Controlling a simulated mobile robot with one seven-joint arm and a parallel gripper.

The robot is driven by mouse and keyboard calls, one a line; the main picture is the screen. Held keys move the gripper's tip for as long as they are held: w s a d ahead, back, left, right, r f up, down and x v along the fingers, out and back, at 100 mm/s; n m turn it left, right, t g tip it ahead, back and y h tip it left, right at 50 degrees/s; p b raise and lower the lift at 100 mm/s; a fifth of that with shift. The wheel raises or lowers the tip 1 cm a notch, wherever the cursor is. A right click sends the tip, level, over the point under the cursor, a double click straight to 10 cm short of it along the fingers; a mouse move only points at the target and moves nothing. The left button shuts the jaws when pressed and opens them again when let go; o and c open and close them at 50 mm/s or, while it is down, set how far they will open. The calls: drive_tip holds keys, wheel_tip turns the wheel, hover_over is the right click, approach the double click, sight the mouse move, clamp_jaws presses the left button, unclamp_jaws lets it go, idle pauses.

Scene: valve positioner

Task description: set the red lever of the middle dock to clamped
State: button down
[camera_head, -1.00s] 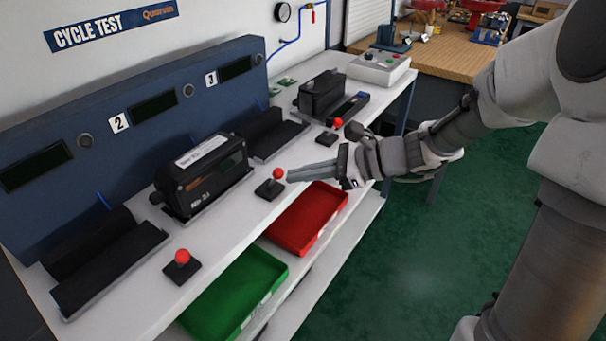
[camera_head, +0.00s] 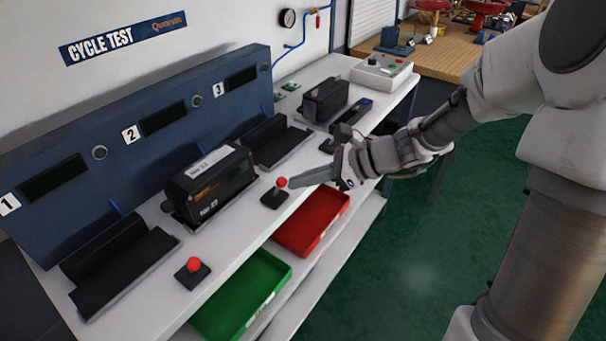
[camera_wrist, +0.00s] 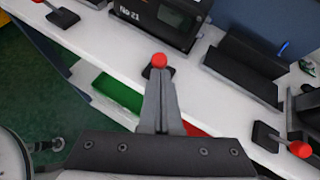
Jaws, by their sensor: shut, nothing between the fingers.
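The red-knobbed lever (camera_head: 281,182) of the middle dock rises from a small black base in front of the dock, leaning slightly right in the head view. Its knob (camera_wrist: 159,60) also shows in the wrist view, just beyond my fingertips. The middle dock holds a black valve positioner (camera_head: 212,186), also at the top of the wrist view (camera_wrist: 172,20). My gripper (camera_head: 290,184) is shut and empty, with its tips right beside the knob on its right side. In the wrist view the fingers (camera_wrist: 158,78) overlap the lever's base, so I cannot tell whether they touch it.
Another red-knobbed lever (camera_head: 193,265) stands before the left dock (camera_head: 125,275), which is empty. The right dock's lever (camera_wrist: 300,149) lies close to my wrist. Green (camera_head: 245,295) and red (camera_head: 312,218) bins sit below the bench edge. The dock panel (camera_head: 130,150) stands behind.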

drive_tip(key=shift+w+a+r+g+h+p, duration=0.15)
drive_tip(key=shift+a+r+g+h+p, duration=0.25)
drive_tip(key=shift+p, duration=1.05)
drive_tip(key=shift+w+a+r+g+h+p, duration=0.15)
drive_tip(key=shift+r+h+p, duration=0.35)
drive_tip(key=shift+p, duration=0.9)
drive_tip(key=a+g+h+p, duration=0.1)
drive_tip(key=p, duration=0.4)
drive_tip(key=w+m+h+p, duration=0.1)
drive_tip(key=p, duration=0.4)
drive_tip(key=shift+w+a+g+h, duration=0.3)
drive_tip(key=shift+a+g, duration=0.05)
drive_tip(key=shift+r, duration=0.25)
drive_tip(key=shift+r+p, duration=0.7)
drive_tip(key=shift+p, duration=0.2)
